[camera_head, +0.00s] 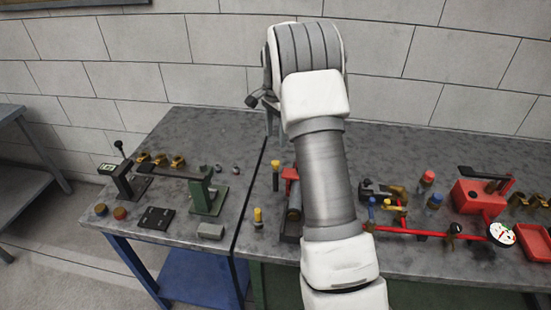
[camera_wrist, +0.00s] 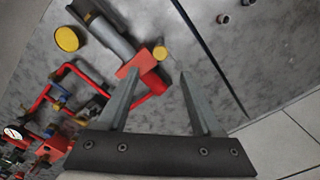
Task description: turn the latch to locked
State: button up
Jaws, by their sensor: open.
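My gripper (camera_wrist: 158,73) is open, with its two fingers apart and nothing between them. In the head view it is mostly hidden behind my arm, above the bench near the seam. I cannot tell for sure which part is the latch. A red block (camera_wrist: 150,80) on a grey cylinder (camera_wrist: 104,38) shows near the left finger in the wrist view. In the head view, the red block (camera_head: 290,173) and cylinder (camera_head: 295,203) lie partly behind my arm. A black lever unit (camera_head: 122,180) and a green stand with a black bar (camera_head: 207,195) stand on the left bench.
Red piping with a white gauge (camera_head: 501,234) and a red box (camera_head: 478,195) occupy the right bench. Yellow-topped posts (camera_head: 258,216) stand near the seam. Brass fittings (camera_head: 160,160) lie at the left. A block wall (camera_head: 450,60) rises behind.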

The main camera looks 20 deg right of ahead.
aim_at(275, 162)
notch_tip(275, 162, down, 10)
jog(key=shift+r+p, duration=0.1)
jog(key=shift+p, duration=0.25)
jog(key=shift+c, duration=0.2)
grip_shut()
